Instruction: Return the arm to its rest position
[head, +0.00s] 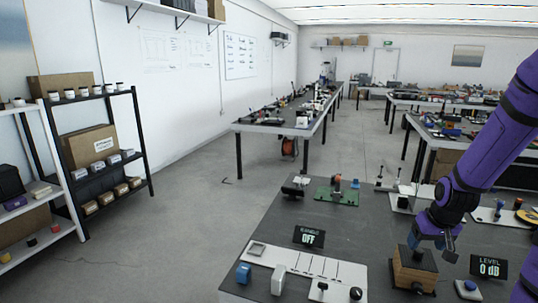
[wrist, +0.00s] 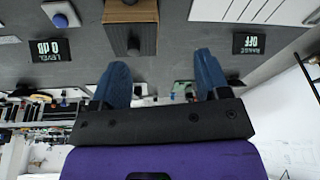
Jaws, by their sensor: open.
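My purple arm (head: 490,150) comes in from the right edge of the head view and reaches down over the dark workbench. My gripper (head: 432,246) is at its lower end, just above and behind a wooden block with dark knobs (head: 414,268). In the wrist view, which looks upside down, the two blue fingers of my gripper (wrist: 161,66) stand wide apart with nothing between them. The wooden block (wrist: 118,12) shows beyond the fingertips. I cannot tell the exact gap between gripper and block.
The bench (head: 350,225) carries an "OFF" display (head: 309,237), a white switch panel (head: 300,268), a green board (head: 337,194), a "0 dB" display (head: 489,267) and a blue button (head: 468,287). Shelves (head: 100,145) stand at left. Open floor (head: 190,230) lies between.

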